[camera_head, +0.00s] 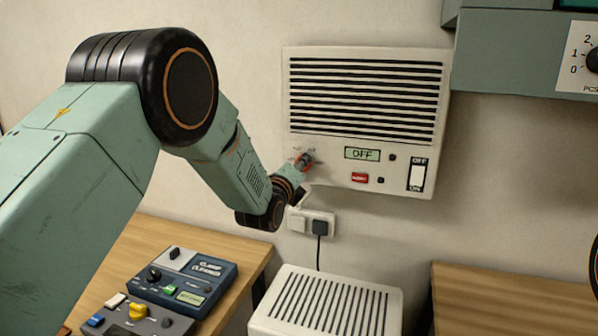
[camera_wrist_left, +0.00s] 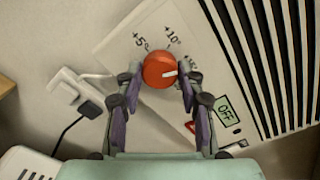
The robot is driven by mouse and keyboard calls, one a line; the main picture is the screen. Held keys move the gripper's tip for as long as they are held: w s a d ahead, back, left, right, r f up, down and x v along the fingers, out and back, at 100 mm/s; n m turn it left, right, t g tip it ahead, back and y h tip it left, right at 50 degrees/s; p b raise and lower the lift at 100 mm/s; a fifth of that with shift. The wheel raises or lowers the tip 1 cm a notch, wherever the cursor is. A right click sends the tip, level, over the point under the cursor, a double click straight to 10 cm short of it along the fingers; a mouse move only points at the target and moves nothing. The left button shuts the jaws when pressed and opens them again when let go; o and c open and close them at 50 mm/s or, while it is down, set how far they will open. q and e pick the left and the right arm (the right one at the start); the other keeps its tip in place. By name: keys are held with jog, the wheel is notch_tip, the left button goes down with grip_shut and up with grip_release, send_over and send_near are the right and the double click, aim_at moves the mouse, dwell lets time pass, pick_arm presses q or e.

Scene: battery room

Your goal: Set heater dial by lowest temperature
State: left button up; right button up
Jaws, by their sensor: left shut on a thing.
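The wall heater (camera_head: 372,118) is a cream box with dark slats, a small display reading OFF (camera_head: 362,154) and a white rocker switch (camera_head: 417,177) marked OFF above and ON below. Its red dial (camera_wrist_left: 159,70) has a white pointer aimed right in the left wrist view. The marks +5 and +10 show beside the dial; a third mark is partly hidden by a finger. My left gripper (camera_wrist_left: 158,80) is shut on the dial, one finger on each side. In the head view it meets the dial (camera_head: 306,160) at the heater's lower left. My right gripper is not in view.
A red button (camera_head: 360,177) sits below the display. A wall socket (camera_head: 312,222) with a black plug is under the heater. A blue device (camera_head: 180,280) stands on the left wooden table (camera_head: 225,248). A white slatted box (camera_head: 330,302) is below; a grey-green cabinet (camera_head: 510,60) hangs right.

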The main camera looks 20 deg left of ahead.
pick_arm(q)
jog(key=shift+d+f+m, duration=0.1)
jog(key=shift+f+m, duration=0.25)
jog(key=shift+m, duration=0.35)
jog(key=o, duration=1.2)
jog(key=shift+s+d+r, duration=0.1)
jog(key=shift+r, duration=0.1)
jog(key=shift+c, duration=0.2)
jog(key=s, duration=1.2)
jog(key=shift+a, duration=0.35)
